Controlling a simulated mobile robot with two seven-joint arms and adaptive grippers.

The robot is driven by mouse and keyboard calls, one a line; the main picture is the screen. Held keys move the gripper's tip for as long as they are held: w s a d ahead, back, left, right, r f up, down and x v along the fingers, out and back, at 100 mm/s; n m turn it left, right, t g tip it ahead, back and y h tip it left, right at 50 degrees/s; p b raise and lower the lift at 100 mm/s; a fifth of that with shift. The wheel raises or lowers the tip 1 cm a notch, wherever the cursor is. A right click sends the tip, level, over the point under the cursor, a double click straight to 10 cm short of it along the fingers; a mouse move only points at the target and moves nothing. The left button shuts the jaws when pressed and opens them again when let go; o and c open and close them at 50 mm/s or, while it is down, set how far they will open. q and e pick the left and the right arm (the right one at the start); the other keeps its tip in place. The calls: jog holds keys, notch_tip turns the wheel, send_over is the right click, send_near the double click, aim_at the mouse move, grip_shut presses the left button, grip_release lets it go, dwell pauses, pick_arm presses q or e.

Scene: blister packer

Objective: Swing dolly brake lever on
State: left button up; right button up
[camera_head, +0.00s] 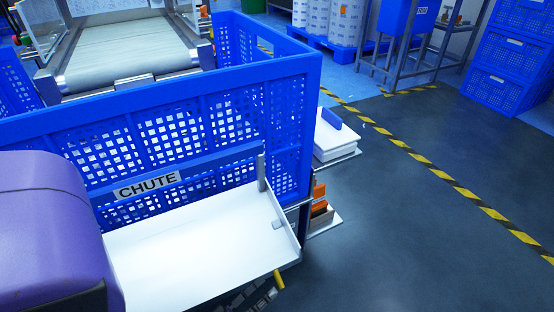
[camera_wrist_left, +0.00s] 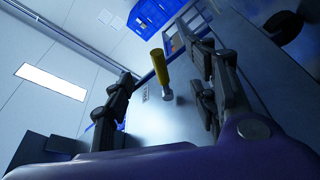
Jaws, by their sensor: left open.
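The brake lever with its yellow handle (camera_head: 279,279) shows at the bottom of the head view, just below the front right corner of the white chute tray. In the left wrist view the yellow handle (camera_wrist_left: 161,66) stands between the two finger sets and ends in a pale rounded piece. My left gripper (camera_head: 247,296) is dark and partly hidden under the tray edge in the head view. In the left wrist view the left gripper (camera_wrist_left: 157,60) is open, with fingers on both sides of the handle; contact cannot be told. My right gripper is not in view.
The white tray labelled CHUTE (camera_head: 195,245) is fixed before a large blue crate (camera_head: 150,115) and overhangs the lever area. White ledges (camera_head: 325,222) stick out at the crate's right. A conveyor (camera_head: 125,50) stands behind. The dark floor (camera_head: 420,230) on the right is clear.

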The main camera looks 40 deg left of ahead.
pick_arm(q)
jog(key=shift+s+a+f, duration=0.15)
jog(key=shift+s+f, duration=0.05)
jog(key=shift+s, duration=1.15)
jog(key=shift+s+a+f, duration=0.1)
jog(key=shift+s+f, duration=0.1)
jog(key=shift+s, duration=1.1)
